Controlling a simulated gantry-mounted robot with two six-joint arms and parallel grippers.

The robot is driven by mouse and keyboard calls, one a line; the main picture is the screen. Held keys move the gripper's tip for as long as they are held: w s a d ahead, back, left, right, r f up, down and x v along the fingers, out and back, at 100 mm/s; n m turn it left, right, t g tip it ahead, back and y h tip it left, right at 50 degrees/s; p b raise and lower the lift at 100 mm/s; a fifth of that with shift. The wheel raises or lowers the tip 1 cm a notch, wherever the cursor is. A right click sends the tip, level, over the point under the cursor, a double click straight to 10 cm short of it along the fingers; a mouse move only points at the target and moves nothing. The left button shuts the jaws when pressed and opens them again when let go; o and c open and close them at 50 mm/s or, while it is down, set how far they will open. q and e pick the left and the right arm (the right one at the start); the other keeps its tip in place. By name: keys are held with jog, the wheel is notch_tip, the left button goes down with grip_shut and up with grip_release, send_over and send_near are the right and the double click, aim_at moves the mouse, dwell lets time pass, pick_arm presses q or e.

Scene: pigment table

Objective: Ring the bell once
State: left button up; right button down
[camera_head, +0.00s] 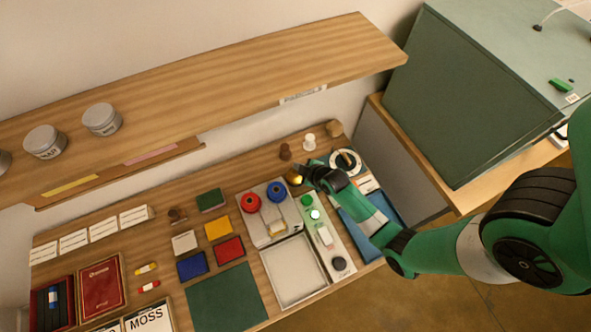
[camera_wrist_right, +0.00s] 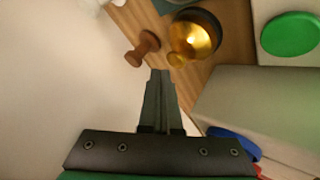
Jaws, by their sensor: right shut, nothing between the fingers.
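The bell is a shiny gold dome on a dark base (camera_wrist_right: 193,36). It stands on the wooden table in the right wrist view, with a small gold knob at its lower left. In the head view only part of the bell (camera_head: 296,180) shows, beside my right gripper (camera_head: 303,174). In the right wrist view my right gripper (camera_wrist_right: 160,76) is shut and empty. Its tips appear just below and left of the bell, and I cannot tell whether they touch it. My left gripper is not in view.
A brown wooden stamp (camera_wrist_right: 143,47) stands left of the bell, close to the fingertips. A green round button (camera_wrist_right: 290,34) on a pale panel is at the right.

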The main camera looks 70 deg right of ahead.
jog(key=shift+f, duration=0.15)
dwell(0.6)
jog(key=shift+f, duration=0.3)
jog(key=shift+f+b, duration=0.6)
jog(key=shift+b, duration=0.1)
dwell(0.5)
jog(key=shift+r, duration=0.15)
jog(key=shift+r+p, duration=0.85)
jog(key=shift+p, duration=0.15)
notch_tip(320, 180, up, 5)
jog(key=p, duration=0.5)
jog(key=shift+r, duration=0.1)
